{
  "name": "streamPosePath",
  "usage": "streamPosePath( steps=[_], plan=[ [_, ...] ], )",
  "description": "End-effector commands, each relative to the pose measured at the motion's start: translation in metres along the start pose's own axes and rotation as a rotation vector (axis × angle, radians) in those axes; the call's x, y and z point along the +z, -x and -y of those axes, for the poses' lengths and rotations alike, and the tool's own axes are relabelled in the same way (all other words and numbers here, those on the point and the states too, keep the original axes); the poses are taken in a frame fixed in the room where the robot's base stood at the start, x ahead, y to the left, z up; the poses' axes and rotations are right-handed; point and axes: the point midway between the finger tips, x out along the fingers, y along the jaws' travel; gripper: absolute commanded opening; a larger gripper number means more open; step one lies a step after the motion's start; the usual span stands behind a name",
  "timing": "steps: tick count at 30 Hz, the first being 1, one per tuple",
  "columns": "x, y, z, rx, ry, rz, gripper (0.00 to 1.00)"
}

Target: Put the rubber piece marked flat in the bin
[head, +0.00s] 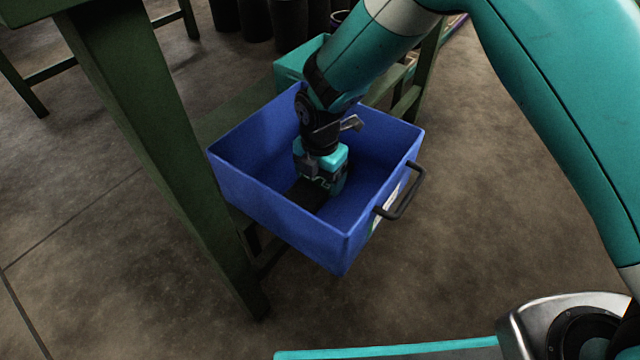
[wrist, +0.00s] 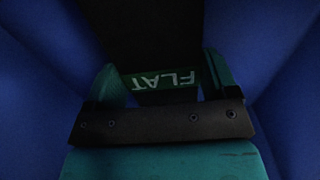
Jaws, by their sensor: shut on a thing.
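The blue bin (head: 290,222) stands on a low green stand, with a dark handle and a pale label on its right side. My gripper (head: 315,190) reaches down inside the bin. It is shut on the black rubber piece (head: 305,197), which shows below the jaws. In the wrist view my gripper (wrist: 160,88) has a finger on each side of the rubber piece (wrist: 150,35). A green label reading FLAT, upside down in that view, shows between the fingers. Blue bin walls (wrist: 40,70) lie on both sides. I cannot tell whether the piece touches the bin floor.
A green table leg (head: 165,150) stands close to the left of the bin. A teal box (head: 298,62) sits behind the bin. Dark cylinders (head: 270,18) stand at the back. The concrete floor (head: 490,190) to the right of the bin is clear.

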Motion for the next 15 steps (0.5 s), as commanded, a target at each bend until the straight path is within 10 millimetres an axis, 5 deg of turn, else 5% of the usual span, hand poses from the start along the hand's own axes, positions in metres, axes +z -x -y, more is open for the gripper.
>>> streamPosePath(
  steps=[12,13,15],
  plan=[
    [0.0000,-0.0106,-0.0008,0.002,0.000,0.001,0.48],
    [-0.0001,-0.0107,-0.0007,0.002,0.000,0.001,0.84],
    [-0.0001,-0.0105,-0.0007,0.002,0.000,0.001,1.00]
  ],
)
